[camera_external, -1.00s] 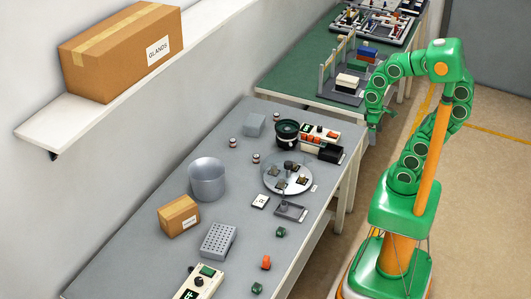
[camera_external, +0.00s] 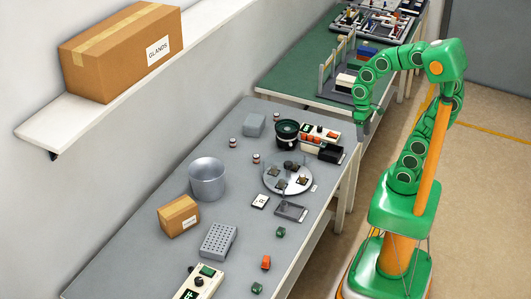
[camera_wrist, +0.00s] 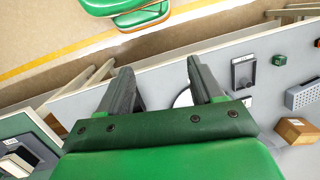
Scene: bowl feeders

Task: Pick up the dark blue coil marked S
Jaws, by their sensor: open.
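My gripper (camera_external: 363,128) hangs above the right edge of the grey table, near its far end. In the wrist view its two dark fingers (camera_wrist: 160,68) are spread apart with nothing between them. I cannot make out a dark blue coil or a letter S in either view. Several small dark parts sit on the round grey disc (camera_external: 273,185), too small to identify. In the wrist view a white rim of a round thing (camera_wrist: 183,98) shows between the fingers, mostly hidden by the right finger.
A green table (camera_external: 285,82) with racks stands behind.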

